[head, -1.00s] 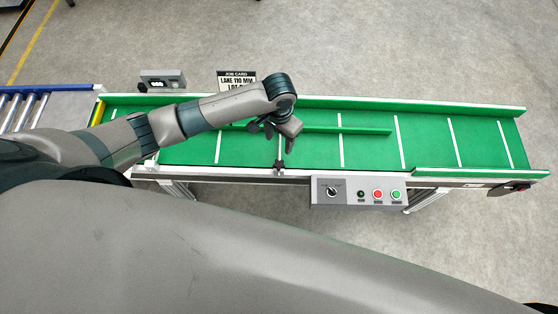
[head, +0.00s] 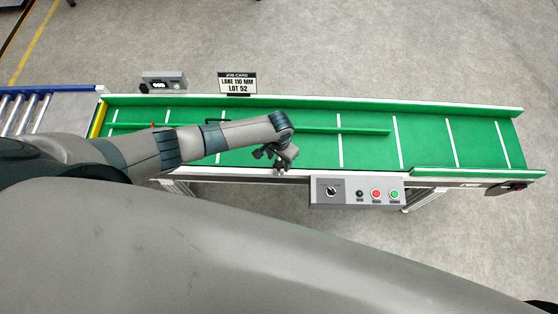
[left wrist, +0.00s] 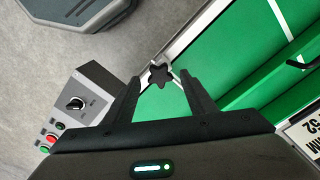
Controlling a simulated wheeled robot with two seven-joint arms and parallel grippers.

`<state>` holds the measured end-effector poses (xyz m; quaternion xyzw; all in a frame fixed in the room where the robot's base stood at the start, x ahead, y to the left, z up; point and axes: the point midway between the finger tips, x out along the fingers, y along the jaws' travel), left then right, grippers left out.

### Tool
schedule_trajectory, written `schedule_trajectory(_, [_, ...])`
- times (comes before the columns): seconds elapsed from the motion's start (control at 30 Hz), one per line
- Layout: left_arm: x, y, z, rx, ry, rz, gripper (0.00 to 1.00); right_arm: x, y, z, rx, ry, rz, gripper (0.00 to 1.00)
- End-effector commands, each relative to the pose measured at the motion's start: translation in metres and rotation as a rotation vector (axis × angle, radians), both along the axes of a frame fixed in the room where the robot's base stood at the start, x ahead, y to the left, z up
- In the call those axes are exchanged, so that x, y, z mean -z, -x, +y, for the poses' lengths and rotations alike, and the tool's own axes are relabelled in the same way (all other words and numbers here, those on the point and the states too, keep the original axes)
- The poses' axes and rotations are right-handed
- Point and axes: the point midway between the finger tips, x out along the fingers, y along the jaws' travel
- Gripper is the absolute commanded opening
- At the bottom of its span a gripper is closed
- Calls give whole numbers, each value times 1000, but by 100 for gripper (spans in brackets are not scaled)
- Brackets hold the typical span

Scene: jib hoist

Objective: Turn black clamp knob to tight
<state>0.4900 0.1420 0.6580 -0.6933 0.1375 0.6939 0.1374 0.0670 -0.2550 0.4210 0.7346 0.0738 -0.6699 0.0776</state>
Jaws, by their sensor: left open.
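The black clamp knob (left wrist: 158,76) is a star-shaped knob at the near edge of the green conveyor. In the left wrist view it shows between the two fingertips of my left gripper (left wrist: 160,80), with a visible gap on each side. My left gripper is open. In the head view the left gripper (head: 280,158) hangs over the near conveyor rail and largely hides the knob. I cannot tell how tight the knob is. My right gripper is not in view.
A grey control box (head: 345,190) with a selector switch and buttons hangs on the near side, right of the gripper. A green guide rail (head: 350,131) runs along the belt (head: 370,150). A job card (head: 238,83) and a small grey device (head: 163,82) stand at the far side.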

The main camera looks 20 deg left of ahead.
Motion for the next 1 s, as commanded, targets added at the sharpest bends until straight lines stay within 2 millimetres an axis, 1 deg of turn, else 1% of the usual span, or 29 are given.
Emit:
schedule_trajectory(0.1, [10, 0, 0, -1, 0, 1, 51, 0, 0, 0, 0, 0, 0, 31])
schedule_trajectory(0.23, [17, 0, 0, 0, -1, 0, 51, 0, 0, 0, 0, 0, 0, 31])
schedule_trajectory(0.6, [19, 0, 0, 0, 0, -1, 51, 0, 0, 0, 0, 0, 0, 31])
schedule_trajectory(0.77, [19, 0, 0, 0, 0, 0, 13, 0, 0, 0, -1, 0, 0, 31])
schedule_trajectory(0.8, [19, 0, 0, 0, -1, 0, 9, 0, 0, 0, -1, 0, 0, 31])
schedule_trajectory(1.0, [19, 0, 0, 5, 0, 0, 10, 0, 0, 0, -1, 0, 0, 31])
